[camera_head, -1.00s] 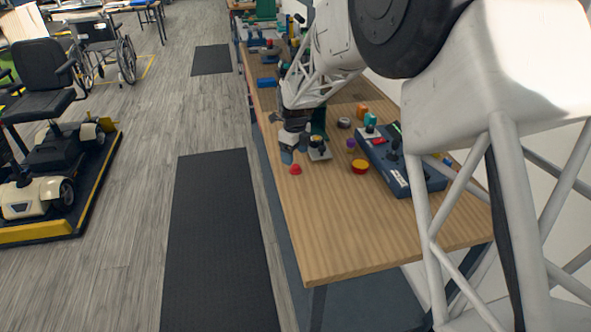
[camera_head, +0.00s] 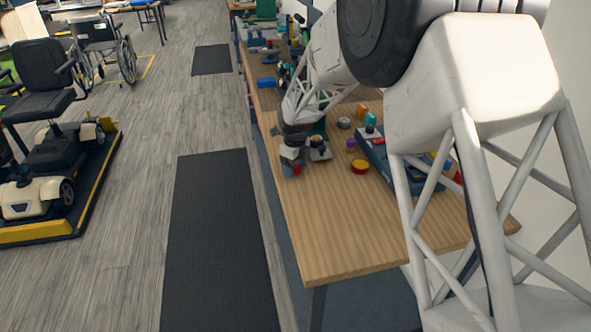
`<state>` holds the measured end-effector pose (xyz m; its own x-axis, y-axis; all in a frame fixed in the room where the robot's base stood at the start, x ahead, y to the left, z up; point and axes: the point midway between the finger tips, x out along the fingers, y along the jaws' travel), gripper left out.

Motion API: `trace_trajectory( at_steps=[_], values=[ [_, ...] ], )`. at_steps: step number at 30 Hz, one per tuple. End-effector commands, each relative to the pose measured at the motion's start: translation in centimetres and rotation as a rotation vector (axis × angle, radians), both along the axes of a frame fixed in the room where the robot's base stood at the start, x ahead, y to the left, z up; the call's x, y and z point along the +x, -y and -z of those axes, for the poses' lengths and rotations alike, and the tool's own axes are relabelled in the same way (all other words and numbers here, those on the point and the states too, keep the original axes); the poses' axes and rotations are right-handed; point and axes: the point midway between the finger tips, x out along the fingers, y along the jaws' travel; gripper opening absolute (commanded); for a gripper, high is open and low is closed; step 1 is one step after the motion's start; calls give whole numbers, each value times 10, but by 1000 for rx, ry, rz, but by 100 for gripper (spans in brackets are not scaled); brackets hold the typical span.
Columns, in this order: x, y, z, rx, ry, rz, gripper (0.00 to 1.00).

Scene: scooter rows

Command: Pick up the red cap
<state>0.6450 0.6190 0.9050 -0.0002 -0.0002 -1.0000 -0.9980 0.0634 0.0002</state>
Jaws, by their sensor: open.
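The red cap (camera_head: 296,170) sits on the wooden table (camera_head: 330,240) near its left edge. It is small and partly hidden by my gripper. My gripper (camera_head: 291,170) is down at the cap, with its fingers at or around it; I cannot tell whether they touch it. The jaws are open.
A grey block with a dark top (camera_head: 319,149) stands just right of my gripper. A red-and-yellow round button (camera_head: 360,166), a purple piece (camera_head: 351,145) and a blue control box (camera_head: 378,152) lie further right. The table's front part is clear.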

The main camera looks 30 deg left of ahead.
Motion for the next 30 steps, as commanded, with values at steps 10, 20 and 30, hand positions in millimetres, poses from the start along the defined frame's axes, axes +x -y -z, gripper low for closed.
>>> trace_trajectory(
  at_steps=[10,20,30],
  values=[
    [0,0,0,0,0,0,74],
    [0,0,-1,0,0,0,46],
    [0,0,-1,0,0,0,21]
  ],
)
